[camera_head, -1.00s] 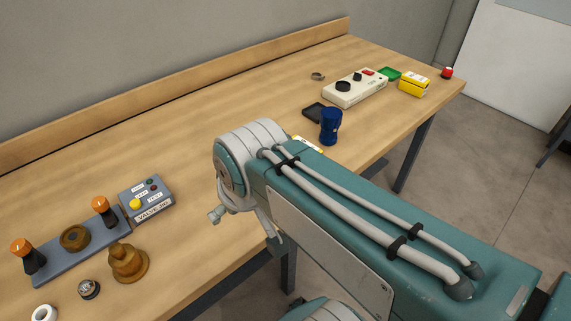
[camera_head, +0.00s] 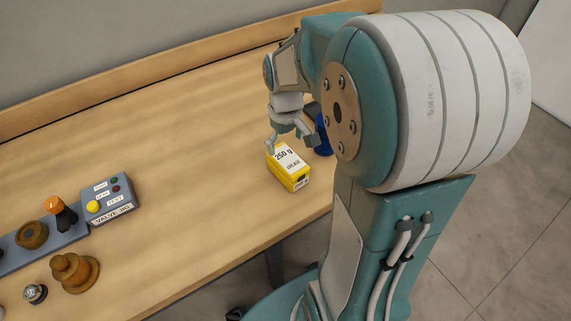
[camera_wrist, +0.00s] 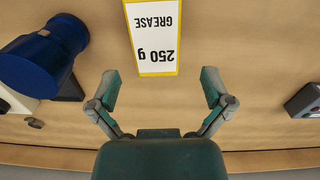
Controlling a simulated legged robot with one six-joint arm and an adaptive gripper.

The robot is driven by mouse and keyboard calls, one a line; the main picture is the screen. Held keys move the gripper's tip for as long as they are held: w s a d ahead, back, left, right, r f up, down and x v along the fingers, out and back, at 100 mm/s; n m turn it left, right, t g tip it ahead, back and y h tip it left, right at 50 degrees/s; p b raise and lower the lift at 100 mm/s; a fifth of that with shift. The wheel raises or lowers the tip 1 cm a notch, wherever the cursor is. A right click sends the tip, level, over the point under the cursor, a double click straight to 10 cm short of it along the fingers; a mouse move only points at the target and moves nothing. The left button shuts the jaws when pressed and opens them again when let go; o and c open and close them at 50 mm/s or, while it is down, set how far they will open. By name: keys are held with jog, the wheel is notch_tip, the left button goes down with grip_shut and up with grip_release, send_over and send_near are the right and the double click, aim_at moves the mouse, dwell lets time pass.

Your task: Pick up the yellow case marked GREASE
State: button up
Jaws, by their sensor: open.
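The yellow case marked GREASE (camera_head: 288,169) lies on the wooden workbench, with a white label reading 250 g on top. In the wrist view the case (camera_wrist: 153,38) sits ahead of my gripper (camera_wrist: 159,88), in line with the gap between the fingers. My gripper (camera_head: 292,142) is open and empty, at the far end of the case in the head view. The fingers are apart from each other with nothing between them. Whether a fingertip touches the case cannot be told from the head view.
A dark blue object (camera_head: 323,136) stands close right of the case, partly hidden by my arm; it also shows in the wrist view (camera_wrist: 45,58). A grey valve box (camera_head: 110,198) and brass parts (camera_head: 73,272) are at the left. The bench (camera_head: 190,130) between is clear.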

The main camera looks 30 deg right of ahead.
aim_at(287, 158)
jog(key=f, duration=0.4)
jog(key=d+f, duration=0.1)
jog(key=f, duration=0.1)
jog(key=shift+f, duration=0.25)
jog(key=shift+a+f, duration=0.1)
jog(key=shift+f, duration=0.25)
jog(key=shift+a, duration=0.1)
jog(key=shift+a, duration=0.1)
jog(key=c, duration=1.1)
